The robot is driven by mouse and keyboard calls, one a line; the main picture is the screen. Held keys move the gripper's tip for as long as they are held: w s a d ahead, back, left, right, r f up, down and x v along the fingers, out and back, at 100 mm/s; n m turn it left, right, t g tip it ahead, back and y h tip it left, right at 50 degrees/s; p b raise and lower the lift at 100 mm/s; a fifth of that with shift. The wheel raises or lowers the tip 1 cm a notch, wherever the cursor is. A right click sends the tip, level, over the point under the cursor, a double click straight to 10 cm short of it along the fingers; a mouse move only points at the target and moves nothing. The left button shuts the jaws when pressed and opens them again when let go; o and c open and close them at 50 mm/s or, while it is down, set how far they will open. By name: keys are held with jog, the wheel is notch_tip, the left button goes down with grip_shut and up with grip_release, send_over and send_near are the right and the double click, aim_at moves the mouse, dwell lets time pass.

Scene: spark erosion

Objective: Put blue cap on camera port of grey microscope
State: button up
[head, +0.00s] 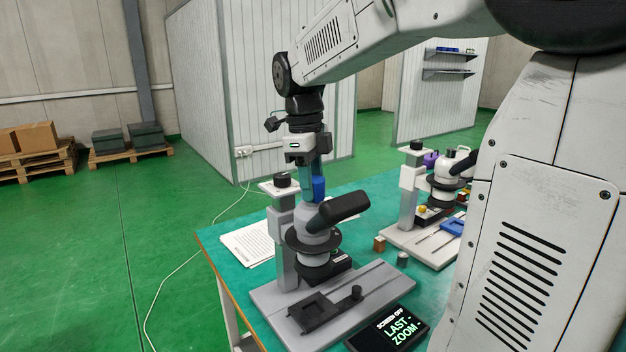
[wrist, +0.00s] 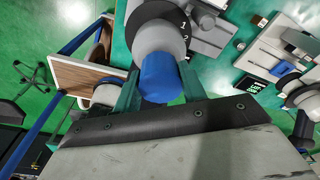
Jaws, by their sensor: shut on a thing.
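The blue cap (head: 319,189) is between the teal fingers of my gripper (head: 314,178), which is shut on it. The wrist view also shows the cap (wrist: 160,77) between both fingers. The grey microscope (head: 287,240) stands on the near table with its black eyepiece tube pointing right. Its upright light-grey camera port (head: 313,214) is directly below the cap. In the wrist view the port (wrist: 158,38) lines up with the cap; I cannot tell whether they touch or a small gap remains. The port's top is hidden.
A second, white microscope (head: 447,165) with small parts around it stands farther right on the green table. White papers (head: 249,242) lie left of the grey microscope.

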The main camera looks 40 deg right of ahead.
jog(key=shift+f, duration=0.15)
jog(key=o, duration=1.5)
jog(key=shift+r, duration=3.55)
jog(key=s+a+f+n+t, duration=0.1)
jog(key=s+a+f+n, duration=0.2)
jog(key=s+n, duration=0.4)
jog(key=s+a+f+n, duration=0.3)
jog(key=s+f+n, duration=0.3)
jog(key=n, duration=0.6)
jog(key=s+a+f+n+t, duration=0.1)
jog(key=s+a+f+n, duration=0.2)
jog(key=s+n, duration=0.5)
jog(key=shift+a+f+n+t+y, duration=0.15)
jog(key=shift+f+n+t+y, duration=0.2)
jog(key=shift+f+n, duration=0.65)
